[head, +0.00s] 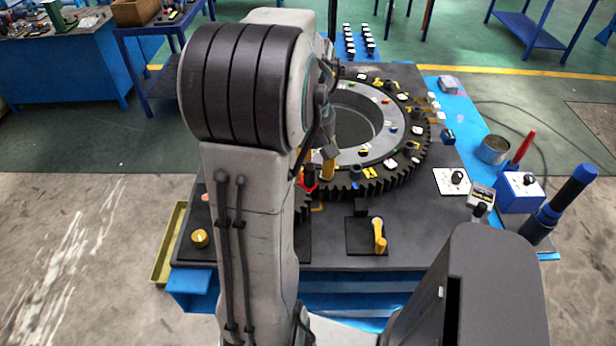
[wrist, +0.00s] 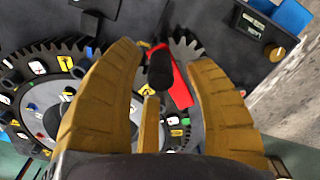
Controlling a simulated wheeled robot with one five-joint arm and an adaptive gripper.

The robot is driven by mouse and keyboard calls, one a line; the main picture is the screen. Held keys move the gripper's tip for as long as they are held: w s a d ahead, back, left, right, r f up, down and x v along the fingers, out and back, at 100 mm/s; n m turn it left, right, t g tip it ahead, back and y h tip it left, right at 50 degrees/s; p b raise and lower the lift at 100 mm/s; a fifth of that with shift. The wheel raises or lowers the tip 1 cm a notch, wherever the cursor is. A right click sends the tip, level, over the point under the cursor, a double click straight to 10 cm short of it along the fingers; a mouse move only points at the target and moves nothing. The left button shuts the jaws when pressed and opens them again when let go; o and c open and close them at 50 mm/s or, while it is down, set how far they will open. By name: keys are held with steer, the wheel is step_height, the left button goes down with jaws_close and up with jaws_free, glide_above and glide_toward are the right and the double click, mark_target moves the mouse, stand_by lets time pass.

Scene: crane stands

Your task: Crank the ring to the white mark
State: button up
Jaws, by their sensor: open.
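The large dark toothed ring (head: 410,165) lies flat on the bench around a grey inner disc. It shows at the left in the wrist view (wrist: 45,55). It carries several white and yellow tags; I cannot tell which is the white mark. A small dark gear (wrist: 186,45) lies beside the ring, with a red crank arm (wrist: 180,88) and a black upright handle (wrist: 160,68). In the head view my arm hides most of the small gear; some red shows (head: 308,183). My gripper (wrist: 163,56) is open, with its yellow fingers on either side of the black handle. Contact cannot be told.
A yellow lever (head: 379,236) stands on a black plate at the bench's front. At the right are a metal cup (head: 493,149), a blue box with a knob (head: 520,191) and a blue-handled post (head: 560,205). A yellow knob (head: 200,238) is at the front left.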

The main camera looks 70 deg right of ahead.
mark_target(310, 179)
steer(key=shift+f, duration=1.65)
jaws_close()
